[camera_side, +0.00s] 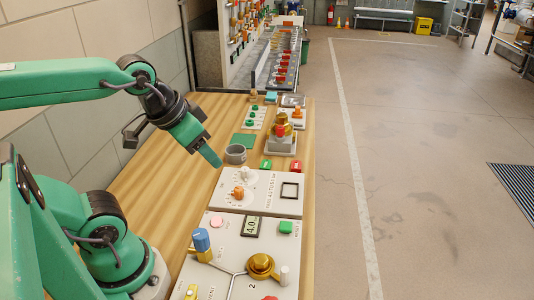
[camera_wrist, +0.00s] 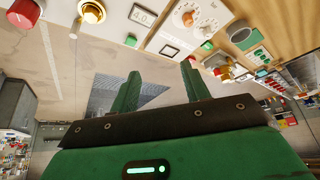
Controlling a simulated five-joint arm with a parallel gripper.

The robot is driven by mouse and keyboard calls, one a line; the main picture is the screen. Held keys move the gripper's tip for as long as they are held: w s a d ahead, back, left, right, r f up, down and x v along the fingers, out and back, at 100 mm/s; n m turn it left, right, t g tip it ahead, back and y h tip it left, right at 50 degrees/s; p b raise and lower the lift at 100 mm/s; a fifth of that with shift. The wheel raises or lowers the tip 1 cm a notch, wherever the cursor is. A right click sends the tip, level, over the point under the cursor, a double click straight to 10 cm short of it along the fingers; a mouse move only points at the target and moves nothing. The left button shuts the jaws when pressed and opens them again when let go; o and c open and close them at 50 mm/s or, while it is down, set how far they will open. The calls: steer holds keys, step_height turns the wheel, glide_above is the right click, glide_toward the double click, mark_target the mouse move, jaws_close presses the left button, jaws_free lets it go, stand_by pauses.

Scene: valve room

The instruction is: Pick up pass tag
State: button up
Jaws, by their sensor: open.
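A small green block (camera_side: 266,164) and a small red block (camera_side: 296,166) lie on the wooden bench behind the dial panel. Their lettering is too small to read; the green one is likely the pass tag. In the wrist view the green block (camera_wrist: 207,45) and the red block (camera_wrist: 217,71) are upper right, beyond my fingers. My gripper (camera_side: 214,160) hangs above the bench, left of the green block and near the grey ring-shaped cup (camera_side: 235,154). In the wrist view its two green fingers (camera_wrist: 160,70) stand apart with nothing between them.
A control panel (camera_side: 225,262) with a blue-topped valve stands in front. The bench's left side is bare.

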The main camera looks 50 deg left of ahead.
steer(key=shift+o, duration=1.1)
steer(key=n+g, duration=0.6)
steer(key=n, duration=0.2)
glide_above(266, 164)
step_height(266, 164, down, 17)
steer(key=shift+s+r, duration=0.1)
steer(key=shift+r, duration=0.05)
steer(key=shift+f, duration=3.9)
